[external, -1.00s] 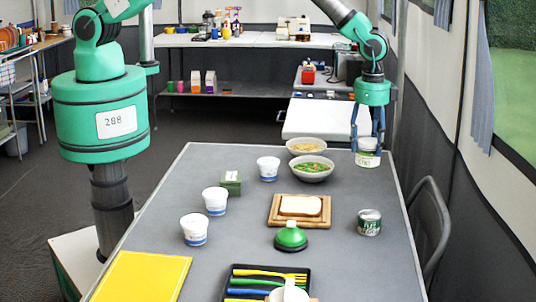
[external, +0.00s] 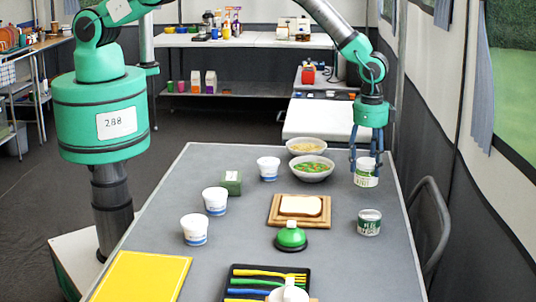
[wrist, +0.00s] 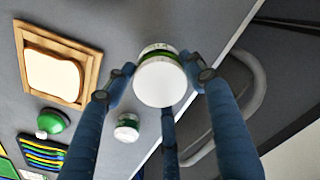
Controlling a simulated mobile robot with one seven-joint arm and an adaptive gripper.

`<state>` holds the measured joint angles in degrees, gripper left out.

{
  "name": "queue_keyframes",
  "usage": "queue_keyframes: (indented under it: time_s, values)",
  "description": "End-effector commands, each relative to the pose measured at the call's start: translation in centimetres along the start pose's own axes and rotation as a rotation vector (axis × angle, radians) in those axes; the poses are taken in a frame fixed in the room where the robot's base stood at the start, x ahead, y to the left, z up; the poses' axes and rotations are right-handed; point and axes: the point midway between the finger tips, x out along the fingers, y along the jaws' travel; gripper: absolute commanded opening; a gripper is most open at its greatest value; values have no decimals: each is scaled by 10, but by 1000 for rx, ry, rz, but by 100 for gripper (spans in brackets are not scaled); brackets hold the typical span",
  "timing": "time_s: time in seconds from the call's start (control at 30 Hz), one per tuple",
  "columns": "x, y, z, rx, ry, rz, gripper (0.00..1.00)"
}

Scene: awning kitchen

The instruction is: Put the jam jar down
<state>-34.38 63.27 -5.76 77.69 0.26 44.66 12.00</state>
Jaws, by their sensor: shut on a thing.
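The jam jar (external: 366,179) is a white jar with a green band and a pale lid. It is upright at the far right part of the grey table (external: 345,255). My gripper (external: 367,158) is above it, pointing down, with its blue fingers shut around the jar's upper part. In the wrist view, the jar's pale round top (wrist: 160,84) lies between the fingers of my gripper (wrist: 160,76). Whether the jar's base touches the table or hovers just over it, I cannot tell.
A small green-labelled can (external: 369,222) stands nearer the camera. Left of the jar are a bowl with green food (external: 311,169), a second bowl (external: 306,146) and a wooden board (external: 275,219) with bread. Table between jar and can is clear. A chair (external: 430,220) stands at right.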

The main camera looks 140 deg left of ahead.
Motion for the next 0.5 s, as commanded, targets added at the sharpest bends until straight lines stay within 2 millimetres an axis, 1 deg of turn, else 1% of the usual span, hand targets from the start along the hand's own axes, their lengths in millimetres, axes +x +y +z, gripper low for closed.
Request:
queue_keyframes:
  time_s: [0.17,0.4,0.5]
  values:
    - [5,0,0,0,0,0,20]
    - [30,0,0,0,0,0,20]
    - [36,0,0,0,0,0,20]
